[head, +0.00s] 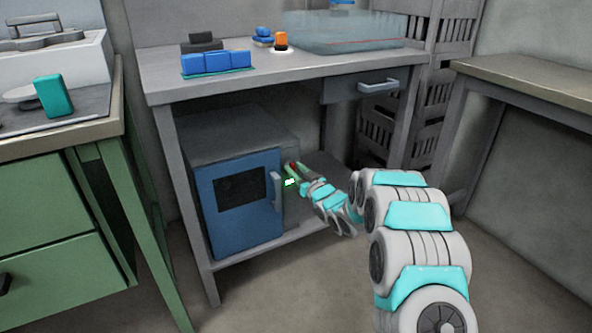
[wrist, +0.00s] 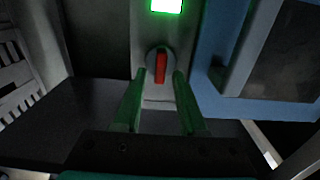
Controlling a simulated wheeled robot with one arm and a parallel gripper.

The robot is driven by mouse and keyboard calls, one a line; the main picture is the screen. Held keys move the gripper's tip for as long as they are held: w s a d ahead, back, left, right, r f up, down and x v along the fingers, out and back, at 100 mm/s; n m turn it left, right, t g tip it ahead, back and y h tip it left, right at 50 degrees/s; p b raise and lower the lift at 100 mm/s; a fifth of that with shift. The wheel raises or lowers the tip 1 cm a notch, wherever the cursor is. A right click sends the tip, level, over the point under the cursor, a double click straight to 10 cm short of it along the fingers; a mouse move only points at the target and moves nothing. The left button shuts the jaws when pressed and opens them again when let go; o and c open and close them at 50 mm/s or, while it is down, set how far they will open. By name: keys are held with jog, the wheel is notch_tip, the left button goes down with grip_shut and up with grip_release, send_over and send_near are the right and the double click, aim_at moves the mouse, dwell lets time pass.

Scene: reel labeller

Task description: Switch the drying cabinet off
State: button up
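The drying cabinet (head: 240,195) is a grey box with a blue door and dark window, on the shelf under the workbench. Its narrow side panel carries a lit green display (head: 290,182), also bright in the wrist view (wrist: 166,5). A round knob with a red bar (wrist: 160,66) sits on the same panel; the bar runs up and down in the wrist view. My gripper (wrist: 159,76) is open, its green fingertips on either side of the knob. A small gap seems to show on each side; contact cannot be told. In the head view my gripper (head: 297,171) partly covers the panel.
The door handle (head: 276,190) stands out close beside the panel. The bench top (head: 300,66) is above, with a drawer (head: 365,85) and leg to the right. Blue blocks (head: 215,61) and a clear bin (head: 345,32) stand on top. The floor in front is clear.

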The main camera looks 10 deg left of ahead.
grip_shut()
jog(key=shift+f+n+b, duration=0.1)
jog(key=shift+n+b, duration=0.2)
jog(key=shift+b, duration=0.05)
jog(key=n+b, duration=0.4)
jog(key=n, duration=0.1)
jog(key=n+b, duration=0.4)
jog(key=n, duration=0.2)
jog(key=a+f+n+b, duration=0.1)
jog(key=n+b, duration=0.4)
jog(key=n, duration=0.1)
jog(key=shift+s+a, duration=0.1)
jog(key=shift+s, duration=0.25)
jog(key=shift+n, duration=0.3)
dwell(0.4)
jog(key=shift+o, duration=0.7)
grip_release()
